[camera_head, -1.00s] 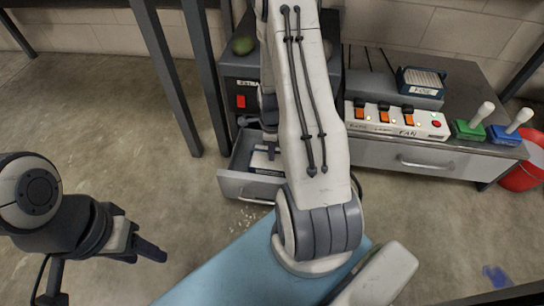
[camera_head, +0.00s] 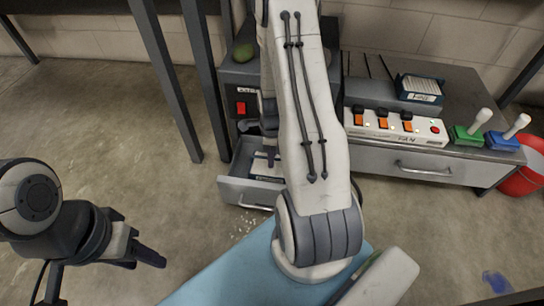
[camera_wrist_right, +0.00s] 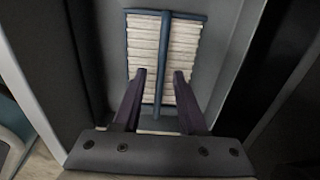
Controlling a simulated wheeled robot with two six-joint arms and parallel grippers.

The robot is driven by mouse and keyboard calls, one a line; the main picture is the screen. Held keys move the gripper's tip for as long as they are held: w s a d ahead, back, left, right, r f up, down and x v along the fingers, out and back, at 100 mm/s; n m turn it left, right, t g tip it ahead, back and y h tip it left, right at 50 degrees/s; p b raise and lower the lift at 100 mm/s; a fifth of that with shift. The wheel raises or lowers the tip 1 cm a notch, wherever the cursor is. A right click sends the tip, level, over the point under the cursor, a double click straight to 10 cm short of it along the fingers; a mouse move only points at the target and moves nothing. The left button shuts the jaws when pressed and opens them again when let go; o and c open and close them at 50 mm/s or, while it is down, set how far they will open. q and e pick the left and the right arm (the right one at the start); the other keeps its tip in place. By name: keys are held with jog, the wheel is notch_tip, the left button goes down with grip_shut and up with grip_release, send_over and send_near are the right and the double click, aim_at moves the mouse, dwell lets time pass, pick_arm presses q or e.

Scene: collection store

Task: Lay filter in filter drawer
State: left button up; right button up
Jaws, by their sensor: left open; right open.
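The filter, white pleats in a blue frame with a blue centre bar, lies in the open grey drawer; the right wrist view shows its pleats (camera_wrist_right: 145,55). The filter drawer (camera_head: 243,191) stands pulled out at the base of the dark cabinet in the head view, where my right arm hides part of it. My right gripper (camera_wrist_right: 160,80) is open, its two fingers apart on either side of the centre bar; whether they touch the filter I cannot tell. My left gripper (camera_head: 150,256) is open and empty over the floor at the left.
A bench at the right bears a switch strip (camera_head: 398,127), a blue tray with a pleated pack (camera_head: 420,87), a green-based lever (camera_head: 468,133) and a blue-based lever (camera_head: 506,138). A red bucket (camera_head: 524,178) stands beside it. White bits lie on the floor before the drawer.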

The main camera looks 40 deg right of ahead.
notch_tip(320, 180, up, 11)
jog(key=p, duration=0.7)
jog(key=a+r+n, duration=0.6)
jog(key=a+n, duration=0.2)
jog(key=a, duration=0.1)
jog(key=a+r+n, duration=0.6)
jog(key=a+n, duration=0.1)
jog(key=a, duration=0.2)
jog(key=s+a+r+n, duration=0.4)
jog(key=s+a+n, duration=0.2)
jog(key=s+n, duration=0.2)
jog(key=s+a+r+n+y, duration=0.1)
jog(key=s+a+r+n, duration=0.4)
jog(key=n, duration=0.7)
jog(key=s+a, duration=0.2)
jog(key=s, duration=0.1)
jog(key=shift+s, duration=0.15)
notch_tip(320, 180, up, 50)
jog(key=p, duration=5)
